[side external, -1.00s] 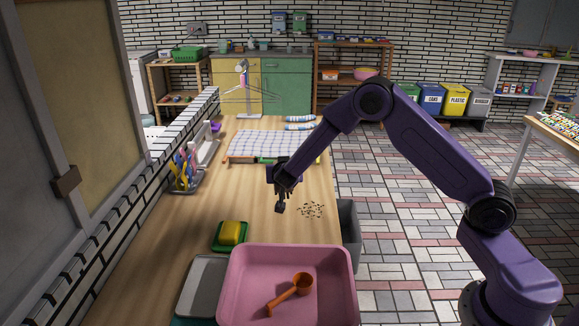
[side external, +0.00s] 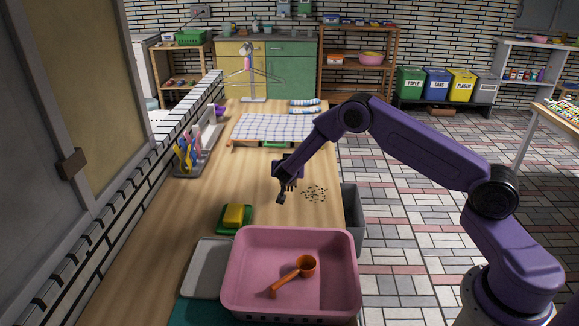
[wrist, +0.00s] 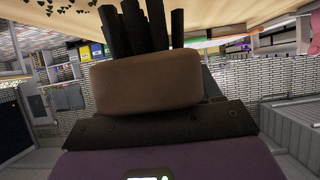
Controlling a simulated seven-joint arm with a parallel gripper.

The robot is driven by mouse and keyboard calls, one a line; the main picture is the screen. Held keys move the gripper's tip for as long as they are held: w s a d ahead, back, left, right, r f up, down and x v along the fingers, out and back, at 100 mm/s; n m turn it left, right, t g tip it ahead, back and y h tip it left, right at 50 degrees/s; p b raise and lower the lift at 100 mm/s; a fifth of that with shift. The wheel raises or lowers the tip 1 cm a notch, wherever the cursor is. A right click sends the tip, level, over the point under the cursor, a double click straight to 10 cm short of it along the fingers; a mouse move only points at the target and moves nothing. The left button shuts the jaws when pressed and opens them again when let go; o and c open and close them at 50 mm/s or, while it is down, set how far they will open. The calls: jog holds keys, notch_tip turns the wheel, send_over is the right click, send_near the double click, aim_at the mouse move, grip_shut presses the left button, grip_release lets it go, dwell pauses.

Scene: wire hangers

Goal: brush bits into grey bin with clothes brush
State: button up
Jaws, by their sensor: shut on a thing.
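My gripper (side external: 283,192) is above the wooden table, left of a loose patch of dark bits (side external: 314,193), and apart from them in the picture. It is shut on the clothes brush, which shows in the wrist view as a brown block (wrist: 145,82) with dark strands at its top; in the side view it is too small and dark to make out. Some bits (wrist: 62,5) also show at the top left of the wrist view. The grey bin (side external: 352,215) stands at the table's right edge, right of the bits; its inside is mostly hidden.
A pink tub (side external: 340,245) with an orange scoop (side external: 292,277) stands at the front. A yellow sponge (side external: 234,215) on a green dish lies left of my gripper. A checked cloth (side external: 275,130) lies behind. The table between sponge and cloth is clear.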

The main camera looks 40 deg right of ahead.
notch_tip(320, 180, down, 6)
jog(key=shift+r, duration=0.15)
jog(key=s+d, duration=1.4)
notch_tip(320, 180, up, 6)
dwell(1.3)
jog(key=shift+a, duration=0.1)
dwell(0.5)
